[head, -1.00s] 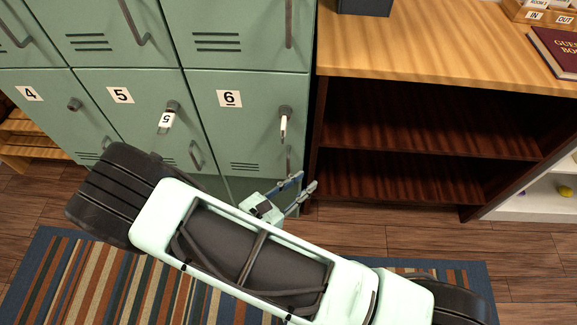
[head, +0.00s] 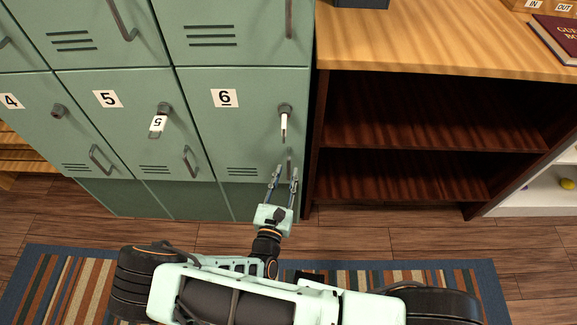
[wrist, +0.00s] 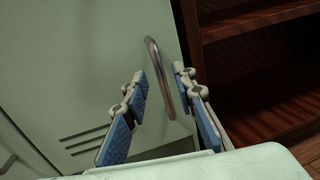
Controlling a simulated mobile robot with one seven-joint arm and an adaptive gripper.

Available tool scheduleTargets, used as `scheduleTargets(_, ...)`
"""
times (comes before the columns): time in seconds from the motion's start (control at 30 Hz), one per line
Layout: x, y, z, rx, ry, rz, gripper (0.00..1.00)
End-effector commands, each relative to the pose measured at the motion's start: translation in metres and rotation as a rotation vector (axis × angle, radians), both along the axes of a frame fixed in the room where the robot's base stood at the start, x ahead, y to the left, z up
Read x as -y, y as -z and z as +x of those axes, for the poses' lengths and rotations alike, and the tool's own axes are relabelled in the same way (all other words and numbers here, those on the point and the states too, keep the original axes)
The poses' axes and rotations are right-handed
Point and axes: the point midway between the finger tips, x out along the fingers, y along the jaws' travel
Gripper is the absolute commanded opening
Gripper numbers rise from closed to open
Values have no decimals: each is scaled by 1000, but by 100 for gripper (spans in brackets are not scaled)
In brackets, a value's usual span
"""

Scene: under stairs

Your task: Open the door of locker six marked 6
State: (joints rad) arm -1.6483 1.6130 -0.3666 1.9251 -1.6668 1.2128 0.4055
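The green door of locker six (head: 232,145), marked with a 6 label (head: 225,98), is closed. A key with a white tag (head: 284,124) hangs at its lock, upper right. Its upright bar handle (head: 289,168) is at the lower right of the door and also shows in the wrist view (wrist: 155,62). My gripper (head: 283,170) is open, its fingers pointing at the door just around the handle's height. In the wrist view the handle appears between the two blue-padded fingers (wrist: 160,78), nearer the right one. I cannot tell any contact.
Locker five (head: 125,130), with a tagged key, is to the left. A dark open shelf unit (head: 400,185) with a wooden top stands right beside locker six. A striped rug (head: 60,285) lies on the wooden floor.

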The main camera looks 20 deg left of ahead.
Motion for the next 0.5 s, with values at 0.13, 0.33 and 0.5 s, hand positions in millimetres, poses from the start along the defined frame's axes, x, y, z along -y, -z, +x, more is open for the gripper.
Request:
scheduleTargets(0.13,0,1,23,1,2,0,25)
scheduleTargets(0.33,-1,0,36,0,1,0,25)
scheduleTargets(0.5,-1,0,37,-1,1,-1,25)
